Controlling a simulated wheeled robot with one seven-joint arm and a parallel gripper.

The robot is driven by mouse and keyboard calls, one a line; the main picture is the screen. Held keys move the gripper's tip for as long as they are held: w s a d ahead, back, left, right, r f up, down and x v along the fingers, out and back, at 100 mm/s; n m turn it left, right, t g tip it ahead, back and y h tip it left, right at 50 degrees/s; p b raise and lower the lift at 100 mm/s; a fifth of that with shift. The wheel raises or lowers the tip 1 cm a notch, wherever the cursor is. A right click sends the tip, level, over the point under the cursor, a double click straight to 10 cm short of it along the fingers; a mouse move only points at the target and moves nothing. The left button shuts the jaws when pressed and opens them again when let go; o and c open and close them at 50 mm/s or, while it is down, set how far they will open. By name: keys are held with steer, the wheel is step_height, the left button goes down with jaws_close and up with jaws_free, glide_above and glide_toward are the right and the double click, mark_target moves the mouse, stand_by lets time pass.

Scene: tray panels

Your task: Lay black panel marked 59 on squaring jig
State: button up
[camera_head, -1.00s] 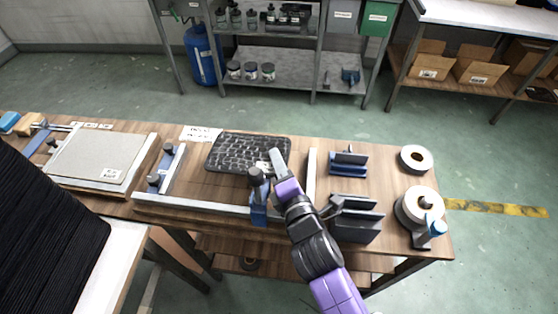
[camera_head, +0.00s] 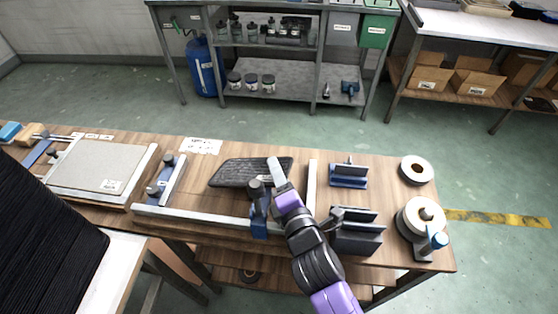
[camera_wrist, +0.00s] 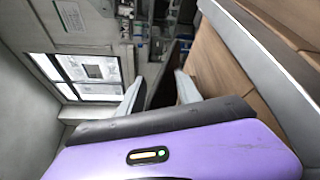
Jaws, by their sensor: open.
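The black panel (camera_head: 235,174) is at the squaring jig, behind the jig's long front rail (camera_head: 190,214) and left of its short right rail (camera_head: 312,185). The panel looks strongly foreshortened; its number cannot be read, and I cannot tell if it lies fully flat. My gripper (camera_head: 276,166) is open at the panel's right part, covering some of it. In the wrist view the two pale fingers (camera_wrist: 158,92) stand apart, with a dark strip between them that looks like the panel's edge; contact cannot be told.
A blue clamp (camera_head: 259,215) stands on the front rail beside my arm. A rail with clamps (camera_head: 172,180) is left of the panel. A grey board (camera_head: 98,166) lies further left. Blue-grey holders (camera_head: 348,172) and tape rolls (camera_head: 416,169) stand right.

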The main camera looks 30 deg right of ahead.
step_height(320, 180, up, 20)
steer(key=p, duration=0.3)
stand_by(0.7)
